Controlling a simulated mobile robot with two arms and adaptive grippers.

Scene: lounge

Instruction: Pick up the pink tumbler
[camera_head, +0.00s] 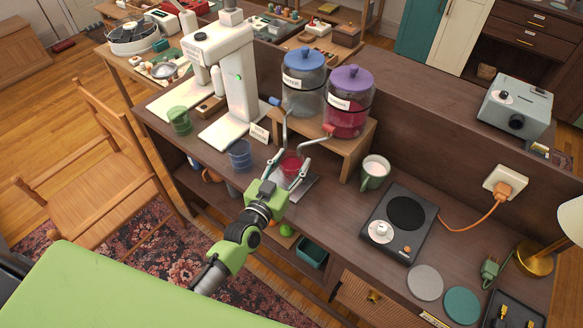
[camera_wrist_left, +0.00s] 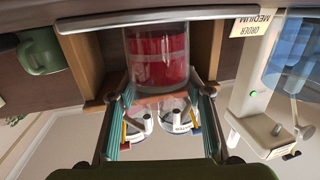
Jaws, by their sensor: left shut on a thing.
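The pink tumbler (camera_head: 291,164) stands in front of the dispensers, over a grey plate (camera_head: 303,187). It is clear with red-pink contents. My left gripper (camera_head: 289,169) reaches it from the front and is shut on it, one finger on each side. In the left wrist view the tumbler (camera_wrist_left: 158,50) fills the space between the fingers (camera_wrist_left: 159,84), upside down in that picture. Whether its base touches the plate is hard to tell. My right gripper is not in view.
A blue cup (camera_head: 240,155) and a green cup (camera_head: 179,121) stand to the left, beside a white machine (camera_head: 230,75). Dispensers with a blue lid (camera_head: 303,90) and a purple lid (camera_head: 346,110) stand behind on a wooden stand.

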